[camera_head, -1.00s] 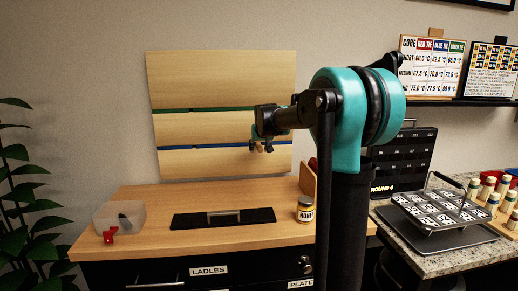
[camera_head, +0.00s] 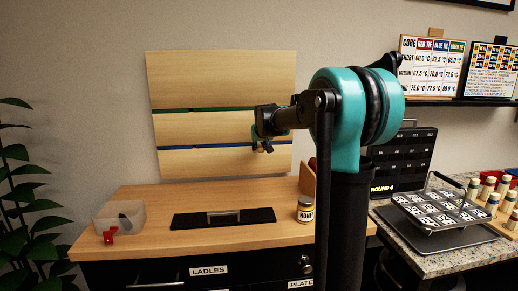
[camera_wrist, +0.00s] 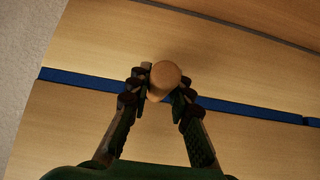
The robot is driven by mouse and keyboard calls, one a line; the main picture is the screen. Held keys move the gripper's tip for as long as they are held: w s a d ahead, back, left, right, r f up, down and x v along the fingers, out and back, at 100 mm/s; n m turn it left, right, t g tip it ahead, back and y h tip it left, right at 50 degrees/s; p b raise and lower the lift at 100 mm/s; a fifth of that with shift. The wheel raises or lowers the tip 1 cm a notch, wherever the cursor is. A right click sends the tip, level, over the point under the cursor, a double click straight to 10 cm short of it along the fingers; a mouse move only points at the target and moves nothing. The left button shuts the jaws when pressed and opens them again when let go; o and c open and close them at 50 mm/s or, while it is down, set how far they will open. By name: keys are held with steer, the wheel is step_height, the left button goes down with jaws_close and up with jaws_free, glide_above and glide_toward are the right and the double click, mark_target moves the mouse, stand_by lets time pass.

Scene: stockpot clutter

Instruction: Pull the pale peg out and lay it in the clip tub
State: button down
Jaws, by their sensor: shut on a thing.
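The pale peg (camera_wrist: 166,75) shows in the wrist view as a round, light wooden end between my fingertips, in front of the blue stripe of the board. My gripper (camera_wrist: 161,88) is shut on it, one finger on each side. In the head view my gripper (camera_head: 263,147) is at the lower right of the wooden board (camera_head: 222,80), at the blue stripe; the peg cannot be made out there. Whether the peg is still seated in the board cannot be told. The clip tub, a translucent box (camera_head: 101,219), stands at the counter's left with something dark inside.
A red clip (camera_head: 109,235) is at the tub's front. A black plate with a handle (camera_head: 223,218) lies mid-counter. A honey jar (camera_head: 306,209) stands to its right, by a wooden upright. A plant (camera_head: 22,190) is at far left.

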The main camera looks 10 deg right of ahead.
mark_target(261, 151)
steer(key=shift+s, duration=2.05)
stand_by(0.6)
steer(key=s, duration=0.4)
stand_by(0.5)
